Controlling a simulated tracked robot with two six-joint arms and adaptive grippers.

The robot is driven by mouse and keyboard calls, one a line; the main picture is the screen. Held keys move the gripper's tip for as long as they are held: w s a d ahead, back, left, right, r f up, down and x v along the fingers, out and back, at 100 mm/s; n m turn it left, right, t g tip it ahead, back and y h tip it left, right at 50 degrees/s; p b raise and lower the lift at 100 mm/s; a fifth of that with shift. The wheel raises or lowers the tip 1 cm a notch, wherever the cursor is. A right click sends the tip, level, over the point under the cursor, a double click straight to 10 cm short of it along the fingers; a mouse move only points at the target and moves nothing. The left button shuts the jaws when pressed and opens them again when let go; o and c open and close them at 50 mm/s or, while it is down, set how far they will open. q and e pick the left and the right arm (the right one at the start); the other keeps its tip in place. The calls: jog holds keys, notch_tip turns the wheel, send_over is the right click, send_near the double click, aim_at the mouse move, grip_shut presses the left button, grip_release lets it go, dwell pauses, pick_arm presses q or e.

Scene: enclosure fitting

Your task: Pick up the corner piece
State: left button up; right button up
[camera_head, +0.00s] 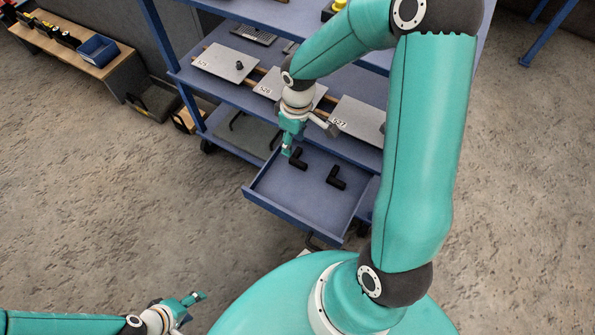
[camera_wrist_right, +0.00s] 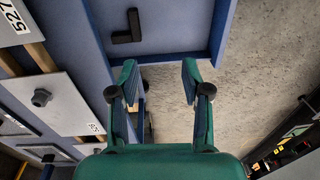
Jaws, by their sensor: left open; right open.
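Two black L-shaped corner pieces lie in the pulled-out blue drawer (camera_head: 318,205): a left one (camera_head: 298,159) and a right one (camera_head: 336,178). One corner piece (camera_wrist_right: 127,28) lies beyond the left finger in that view; the other is not visible there. My left gripper (camera_head: 190,302) is open and empty over the floor at the lower left.
The drawer belongs to a blue shelf cart. Above it, a shelf holds numbered grey plates (camera_head: 225,63) with dark knobs. The drawer's raised wall (camera_wrist_right: 180,57) runs close to my right fingers. A low bench with a blue bin (camera_head: 98,50) stands far left. Floor at left is clear.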

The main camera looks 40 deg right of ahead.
jog(key=d+b, duration=0.1)
jog(key=d, duration=0.2)
jog(key=b, duration=0.3)
send_over(303, 164)
jog(key=shift+h, duration=0.4)
jog(key=f, duration=1)
jog(key=shift+s+a+f, duration=0.2)
jog(key=shift+s+f, duration=0.05)
jog(key=shift+f, duration=0.1)
jog(key=f, duration=0.1)
jog(key=f+b, duration=0.1)
jog(key=f, duration=0.1)
jog(key=f+b, duration=0.1)
jog(key=f, duration=0.1)
jog(key=shift+w+d+f, duration=0.1)
jog(key=shift+w, duration=0.2)
pick_arm(q)
notch_tip(303, 164, down, 7)
pick_arm(e)
grip_shut()
